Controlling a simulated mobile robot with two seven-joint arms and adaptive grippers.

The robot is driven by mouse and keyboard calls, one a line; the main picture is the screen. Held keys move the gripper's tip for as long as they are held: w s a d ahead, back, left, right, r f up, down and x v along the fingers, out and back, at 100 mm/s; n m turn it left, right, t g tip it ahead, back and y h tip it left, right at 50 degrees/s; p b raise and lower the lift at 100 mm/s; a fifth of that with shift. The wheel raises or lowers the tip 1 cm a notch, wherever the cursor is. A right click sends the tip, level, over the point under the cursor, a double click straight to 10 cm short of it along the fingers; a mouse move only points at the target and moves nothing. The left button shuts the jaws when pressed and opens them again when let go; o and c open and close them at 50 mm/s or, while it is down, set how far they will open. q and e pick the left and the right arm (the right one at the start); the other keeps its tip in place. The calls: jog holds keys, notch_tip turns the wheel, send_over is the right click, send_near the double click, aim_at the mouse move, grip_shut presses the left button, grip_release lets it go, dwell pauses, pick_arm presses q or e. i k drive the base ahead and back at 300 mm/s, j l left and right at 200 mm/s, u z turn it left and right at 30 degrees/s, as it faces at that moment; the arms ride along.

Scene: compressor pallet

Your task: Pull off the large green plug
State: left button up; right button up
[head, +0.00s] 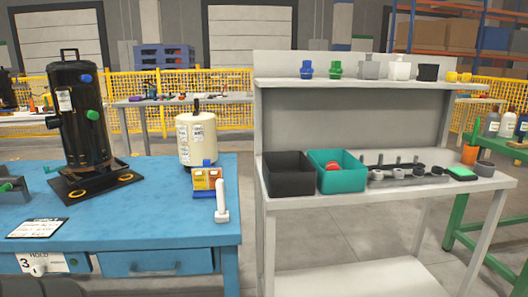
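A black cylindrical compressor (78,135) stands upright on a dark base plate at the left of the blue table. A green plug (92,115) sticks out of its right side at about mid height. A blue plug (86,78) sits above it, near the top, and a black plug (53,122) is on the left side. A smaller green part (49,169) shows low at the left. Neither of my grippers is recognisable in the head view.
The blue table (150,215) also holds a cream canister (196,138), a yellow-and-red box (207,180) and a white handled object (221,203). A grey workbench (300,210) at right carries a black bin (290,178), a teal bin (345,182) and shelf fittings, including a green one (336,70).

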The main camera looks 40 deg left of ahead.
aim_at(92, 114)
jog(key=u, duration=2.4)
